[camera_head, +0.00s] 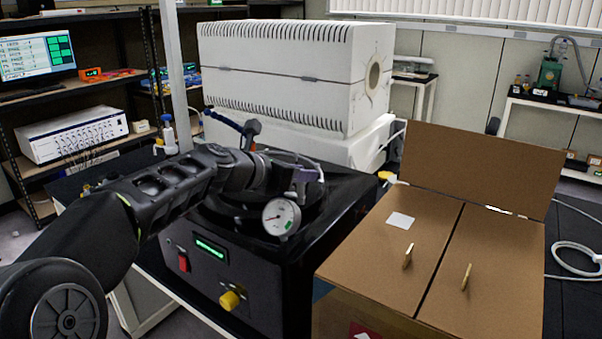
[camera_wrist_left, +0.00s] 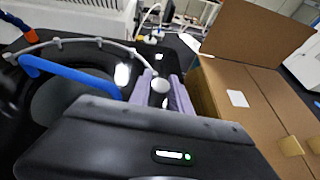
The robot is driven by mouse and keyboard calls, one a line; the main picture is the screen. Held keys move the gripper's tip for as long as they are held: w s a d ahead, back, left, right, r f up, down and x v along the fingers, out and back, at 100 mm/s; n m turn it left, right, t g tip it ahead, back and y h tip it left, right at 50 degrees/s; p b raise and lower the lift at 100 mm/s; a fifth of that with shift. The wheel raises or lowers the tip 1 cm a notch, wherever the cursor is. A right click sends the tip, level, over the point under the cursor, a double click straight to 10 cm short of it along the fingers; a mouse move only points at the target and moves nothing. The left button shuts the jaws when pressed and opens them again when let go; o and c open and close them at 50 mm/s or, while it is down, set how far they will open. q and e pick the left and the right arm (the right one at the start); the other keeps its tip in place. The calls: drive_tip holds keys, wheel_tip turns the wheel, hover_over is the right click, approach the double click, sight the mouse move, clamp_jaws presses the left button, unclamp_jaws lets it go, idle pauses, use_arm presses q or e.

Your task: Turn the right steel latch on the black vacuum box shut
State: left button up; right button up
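The black vacuum box (camera_head: 235,262) stands mid-view with a green display, red switch, yellow knob and round gauge. My left gripper (camera_head: 308,178) is over the box top, behind the gauge. In the wrist view its two pale purple fingers (camera_wrist_left: 162,92) are apart. A small round steel knob (camera_wrist_left: 160,85), seemingly the right latch, shows between them; I cannot tell whether they touch it. The latch's angle is unclear, and in the head view my arm hides much of the box top. My right gripper is out of view.
A cardboard box (camera_head: 385,235) with a raised flap stands close on the right. A white furnace (camera_head: 285,75) is behind. The dial gauge (camera_head: 281,217) is close to the gripper.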

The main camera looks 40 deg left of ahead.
use_arm(q)
clamp_jaws()
drive_tip(key=shift+f+m+h, duration=0.1)
drive_tip(key=shift+m+h, duration=0.5)
drive_tip(key=shift+h, duration=0.1)
drive_tip(key=m+h, duration=0.1)
drive_tip(key=m+g+h+p, duration=0.1)
drive_tip(key=shift+a+r+h, duration=0.1)
drive_tip(key=shift+r+h, duration=0.1)
drive_tip(key=shift+h, duration=0.1)
drive_tip(key=shift+f+m+h+p, duration=0.1)
drive_tip(key=shift+m+h+p, duration=0.25)
drive_tip(key=shift+m, duration=0.25)
